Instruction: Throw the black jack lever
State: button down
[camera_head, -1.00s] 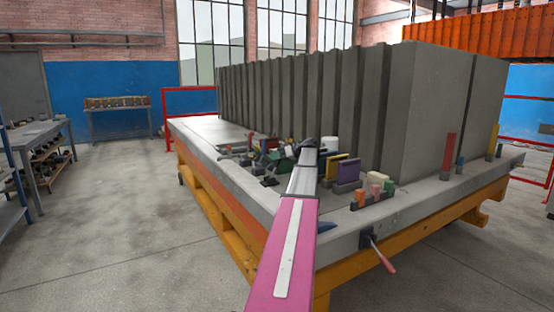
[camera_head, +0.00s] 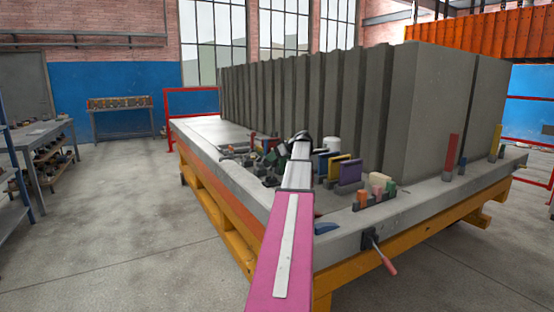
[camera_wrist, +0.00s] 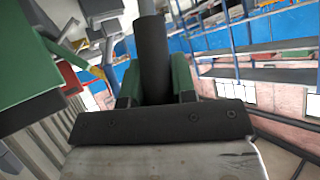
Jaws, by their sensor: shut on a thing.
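In the wrist view, my gripper (camera_wrist: 156,88) is shut around a dark cylindrical bar, the black jack lever (camera_wrist: 153,55). Green finger pads sit on both sides of the lever, and its upper part runs out of the picture at the top. In the head view, the end of my arm is over the clutter on the table, beside the grey ribbed panels. My own arm and the small size hide the fingers and the lever there.
The pale mould table (camera_head: 345,240) carries purple (camera_head: 350,173), yellow and orange blocks right of my arm. Tall grey panels (camera_head: 425,115) stand behind. A red-handled tool (camera_head: 385,262) sticks out from the front edge. A large green part (camera_wrist: 30,75) is close at left in the wrist view.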

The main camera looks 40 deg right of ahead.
jog(key=a+f+n+g+h, duration=0.1)
jog(key=a+f+n+h, duration=0.1)
jog(key=a+h, duration=0.5)
jog(key=shift+w+a+n+g, duration=0.4)
jog(key=shift+a+n, duration=0.25)
jog(key=shift+n, duration=0.05)
jog(key=c, duration=0.9)
grip_release()
jog(key=v, duration=1)
jog(key=shift+s+a+r, duration=0.1)
jog(key=shift+s+r, duration=0.15)
jog(key=shift+a+f, duration=0.1)
